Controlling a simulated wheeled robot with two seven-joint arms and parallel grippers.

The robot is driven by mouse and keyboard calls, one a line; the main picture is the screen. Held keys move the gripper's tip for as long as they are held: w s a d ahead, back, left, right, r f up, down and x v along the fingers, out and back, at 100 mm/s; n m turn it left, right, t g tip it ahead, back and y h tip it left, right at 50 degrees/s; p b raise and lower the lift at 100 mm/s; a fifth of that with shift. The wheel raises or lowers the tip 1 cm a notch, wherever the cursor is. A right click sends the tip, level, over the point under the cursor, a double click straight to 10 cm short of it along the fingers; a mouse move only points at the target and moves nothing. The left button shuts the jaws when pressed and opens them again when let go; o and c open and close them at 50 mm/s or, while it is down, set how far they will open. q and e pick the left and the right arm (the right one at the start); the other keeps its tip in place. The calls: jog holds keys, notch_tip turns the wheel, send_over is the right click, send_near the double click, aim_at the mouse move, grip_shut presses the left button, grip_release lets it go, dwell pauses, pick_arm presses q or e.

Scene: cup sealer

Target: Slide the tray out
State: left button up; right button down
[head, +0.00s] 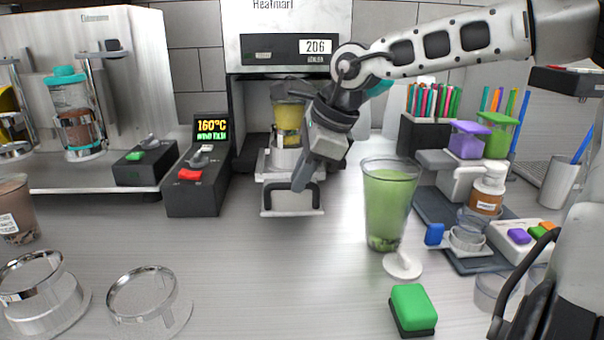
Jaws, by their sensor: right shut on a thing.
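The sealer's tray (275,164) is a pale sliding plate with a dark-edged loop handle (291,213) at its front. It sticks out of the sealer (291,20), whose display reads 206. A cup with yellow contents (288,122) sits on the tray at the mouth of the sealer's bay, partly hidden by my right gripper. My right gripper (304,183) comes in from the upper right, tilted down, and is shut on the tray's handle. Its fingers hide part of the handle. My left gripper is not in view.
A green drink cup (389,200) stands right of the tray, with a white round lid-like piece (402,265) at its foot. A control box (199,180) with a red switch stands left. The counter before the tray is clear.

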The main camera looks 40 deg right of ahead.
jog(key=c, duration=1.5)
grip_release()
jog(key=shift+o, duration=0.2)
jog(key=shift+r, duration=0.1)
jog(key=v, duration=1.5)
jog(key=shift+r, duration=0.35)
jog(key=shift+s+d, duration=0.15)
